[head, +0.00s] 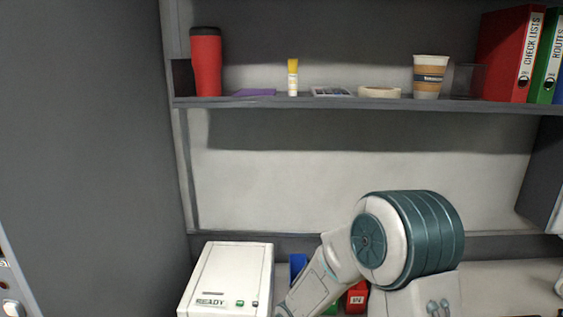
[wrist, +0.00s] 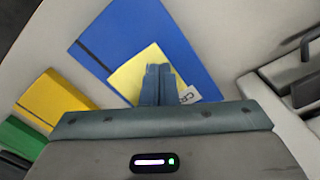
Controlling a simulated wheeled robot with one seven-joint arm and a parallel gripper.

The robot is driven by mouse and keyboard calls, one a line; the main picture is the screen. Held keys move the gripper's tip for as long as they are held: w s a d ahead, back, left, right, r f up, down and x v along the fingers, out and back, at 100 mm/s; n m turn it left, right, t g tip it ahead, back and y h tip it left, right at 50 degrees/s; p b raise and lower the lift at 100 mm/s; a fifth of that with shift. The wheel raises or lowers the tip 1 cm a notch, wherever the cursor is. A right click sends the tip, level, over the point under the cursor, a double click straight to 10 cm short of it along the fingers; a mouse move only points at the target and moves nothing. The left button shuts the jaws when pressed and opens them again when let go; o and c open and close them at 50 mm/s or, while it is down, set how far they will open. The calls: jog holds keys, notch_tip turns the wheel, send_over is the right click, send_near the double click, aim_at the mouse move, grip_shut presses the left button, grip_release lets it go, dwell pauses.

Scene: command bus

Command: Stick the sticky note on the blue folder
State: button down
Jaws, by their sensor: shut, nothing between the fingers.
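The blue folder (wrist: 185,45) lies flat and turned at an angle at the top of the wrist view. In the head view a bit of blue (head: 298,265) shows behind my arm; I cannot tell if it is the same folder. A yellow square, which looks like the sticky note (wrist: 126,76), lies over the folder's lower part. My gripper (wrist: 159,67) is shut and empty, its fingertips over the yellow square and hiding part of it. I cannot tell whether they touch it. In the head view my gripper is hidden.
A yellow folder (wrist: 55,98) and a green one (wrist: 22,135) lie to the left in the wrist view. A white box marked READY (head: 228,280) stands left of my arm. The shelf (head: 330,103) above holds a red tumbler (head: 206,62), a cup (head: 430,77) and binders (head: 510,55).

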jog(key=shift+f+b, duration=0.75)
jog(key=shift+f, duration=0.1)
jog(key=shift+r, duration=0.1)
dwell(0.6)
jog(key=shift+r+p, duration=1.8)
jog(key=shift+r, duration=0.65)
